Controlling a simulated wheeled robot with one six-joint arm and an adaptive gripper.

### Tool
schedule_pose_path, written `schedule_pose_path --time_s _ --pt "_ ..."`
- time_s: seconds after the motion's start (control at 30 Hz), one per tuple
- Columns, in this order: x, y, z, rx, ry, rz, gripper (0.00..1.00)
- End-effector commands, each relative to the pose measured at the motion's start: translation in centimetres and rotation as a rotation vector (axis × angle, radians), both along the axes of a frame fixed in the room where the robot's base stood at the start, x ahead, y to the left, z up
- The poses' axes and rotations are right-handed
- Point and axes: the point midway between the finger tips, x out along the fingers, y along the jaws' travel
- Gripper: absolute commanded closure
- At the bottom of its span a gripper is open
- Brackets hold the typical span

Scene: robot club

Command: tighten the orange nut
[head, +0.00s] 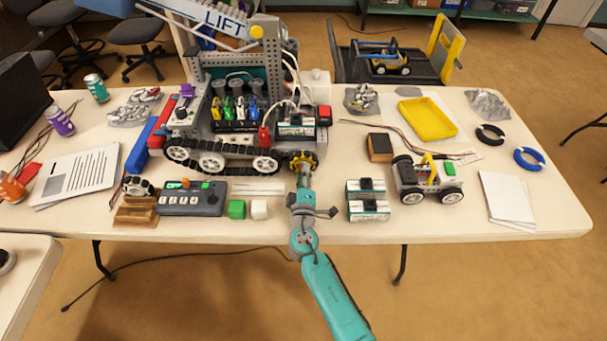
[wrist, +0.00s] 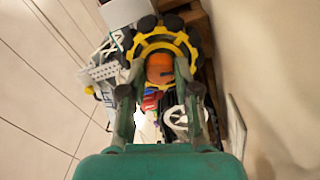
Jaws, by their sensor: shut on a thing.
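The orange nut (wrist: 160,70) sits at the centre of a yellow wheel (wrist: 165,38) with a dark tread in the wrist view. My gripper (wrist: 161,76) is shut on the nut, one finger on each side of it. In the head view the yellow wheel (head: 303,156) is at the right front corner of the tracked robot (head: 225,140) on the table. My gripper (head: 304,179) reaches it from the front edge. The nut itself is hidden behind my gripper in the head view.
Two battery packs (head: 368,210) lie right of my arm, and a small wheeled car (head: 428,180) stands beyond them. Green (head: 236,210) and white (head: 259,209) cubes and a grey control box (head: 190,199) lie left. The table's front right is mostly clear.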

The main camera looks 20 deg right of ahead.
Motion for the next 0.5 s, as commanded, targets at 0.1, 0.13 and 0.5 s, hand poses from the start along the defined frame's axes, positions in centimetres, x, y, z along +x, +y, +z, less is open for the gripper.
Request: schedule_pose_path --time_s 0.1,0.13,0.5 --pt "-0.05 -0.09 -0.14 0.006 0.001 -0.002 1.0" --pt "-0.05 -0.09 -0.14 0.006 0.001 -0.002 1.0" --pt "-0.04 -0.06 -0.12 0.005 0.001 -0.001 0.44"
